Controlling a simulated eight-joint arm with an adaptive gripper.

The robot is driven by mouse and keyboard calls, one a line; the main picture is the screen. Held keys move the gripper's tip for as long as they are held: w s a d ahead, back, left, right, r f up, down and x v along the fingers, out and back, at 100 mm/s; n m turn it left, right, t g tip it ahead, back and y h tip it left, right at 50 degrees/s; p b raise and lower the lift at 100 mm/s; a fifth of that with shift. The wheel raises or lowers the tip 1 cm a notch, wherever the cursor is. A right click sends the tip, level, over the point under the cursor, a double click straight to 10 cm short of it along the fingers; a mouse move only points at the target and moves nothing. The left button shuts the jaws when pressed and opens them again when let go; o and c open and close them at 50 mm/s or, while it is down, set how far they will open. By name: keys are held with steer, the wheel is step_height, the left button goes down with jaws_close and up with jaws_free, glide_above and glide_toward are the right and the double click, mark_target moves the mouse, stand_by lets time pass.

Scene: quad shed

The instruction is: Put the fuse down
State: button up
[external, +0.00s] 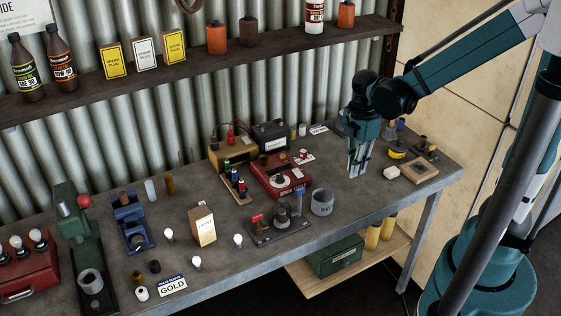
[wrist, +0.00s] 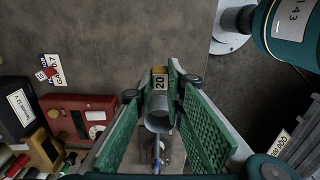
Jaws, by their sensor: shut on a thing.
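My gripper (external: 356,172) is above the bench (external: 345,190), right of the grey tin (external: 322,203). In the wrist view its green fingers (wrist: 173,76) close on a small yellow fuse (wrist: 160,81) marked 20. The fuse is held between the fingertips. In the external view I cannot make out the fuse at the fingertips. In the wrist view a grey round opening (wrist: 158,121) shows between the fingers, below the fuse in the picture. I cannot tell the gap between the fuse and the bench top.
A red box with a dial (external: 282,176) stands left of my gripper. A white block (external: 391,173), a yellow roll (external: 397,152) and a wooden frame (external: 421,171) lie to the right. A stand with posts (external: 277,228) is left of the tin. Bare bench shows near the front edge.

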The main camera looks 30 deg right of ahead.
steer(key=w+a+r+m+b, duration=0.1)
steer(key=w+a+r+m, duration=0.1)
steer(key=w+a+r, duration=0.3)
steer(key=w+a+r+m, duration=0.1)
steer(key=w+a+r, duration=0.15)
steer(key=a, duration=0.45)
steer(key=w+a+r+m+b, duration=0.1)
steer(key=w+a+r+m, duration=0.1)
steer(key=w+a+r, duration=0.3)
steer(key=a+r+m, duration=0.1)
steer(key=a+r, duration=0.3)
steer(key=a, duration=0.4)
steer(key=a+r+m+b, duration=0.1)
steer(key=a+r+m, duration=0.1)
steer(key=a+r, duration=0.3)
steer(key=a+r+m+b, duration=0.1)
steer(key=a+r, duration=0.3)
steer(key=a, duration=0.7)
steer(key=shift+s+r+m, duration=0.25)
steer(key=shift+r+m, duration=0.05)
steer(key=shift+m, duration=0.3)
steer(key=w+d, duration=0.4)
steer(key=d, duration=0.1)
steer(key=shift+w, duration=0.25)
steer(key=shift+d, duration=0.1)
